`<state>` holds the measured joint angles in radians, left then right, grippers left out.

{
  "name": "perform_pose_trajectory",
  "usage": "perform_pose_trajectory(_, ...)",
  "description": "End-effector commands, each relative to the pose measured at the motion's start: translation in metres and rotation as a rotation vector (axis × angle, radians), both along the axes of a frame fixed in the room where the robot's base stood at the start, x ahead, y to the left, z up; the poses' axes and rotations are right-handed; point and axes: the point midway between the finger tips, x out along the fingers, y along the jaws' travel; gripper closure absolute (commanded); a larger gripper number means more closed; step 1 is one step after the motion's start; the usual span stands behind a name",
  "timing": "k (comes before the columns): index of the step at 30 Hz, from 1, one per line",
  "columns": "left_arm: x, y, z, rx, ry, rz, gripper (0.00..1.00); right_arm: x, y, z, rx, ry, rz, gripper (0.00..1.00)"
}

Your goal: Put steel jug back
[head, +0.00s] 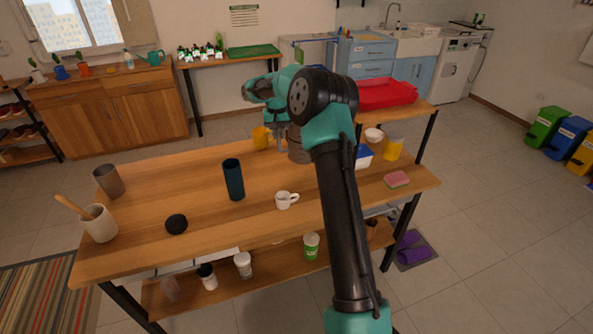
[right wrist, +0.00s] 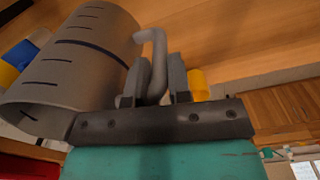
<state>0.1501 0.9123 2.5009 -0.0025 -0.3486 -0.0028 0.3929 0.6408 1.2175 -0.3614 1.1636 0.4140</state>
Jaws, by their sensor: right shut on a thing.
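The steel jug (head: 299,146) is a grey cylinder near the back of the wooden table, partly hidden behind my right arm in the head view. In the right wrist view the jug (right wrist: 85,60) lies to the left of the fingers, with its curved handle (right wrist: 155,62) between them. My right gripper (right wrist: 160,80) is shut on that handle; it also shows in the head view (head: 281,138). Whether the jug touches the table is hard to tell. My left gripper is not in view.
A yellow mug (head: 261,138) stands just left of the jug. A dark blue tumbler (head: 233,180), a white mug (head: 286,200), a black puck (head: 176,223) and a utensil crock (head: 100,224) stand farther forward. A sponge (head: 397,180) lies right. The table's left middle is clear.

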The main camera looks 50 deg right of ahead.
Motion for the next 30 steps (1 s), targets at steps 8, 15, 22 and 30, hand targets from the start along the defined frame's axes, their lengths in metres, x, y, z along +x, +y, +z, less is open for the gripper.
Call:
perform_pose_trajectory(8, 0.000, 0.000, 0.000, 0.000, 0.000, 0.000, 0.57, 0.000, 0.000, -0.036, -0.002, 0.001, 0.000, 1.00)
perform_pose_trajectory(15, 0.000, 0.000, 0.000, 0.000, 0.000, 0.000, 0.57, 0.000, 0.000, -0.046, -0.002, -0.001, 0.000, 1.00)
perform_pose_trajectory(22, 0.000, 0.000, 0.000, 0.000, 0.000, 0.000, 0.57, 0.000, 0.000, -0.048, -0.001, 0.000, 0.000, 1.00)
perform_pose_trajectory(30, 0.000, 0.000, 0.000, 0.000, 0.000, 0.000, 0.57, 0.000, 0.000, -0.080, -0.001, 0.001, 0.000, 1.00)
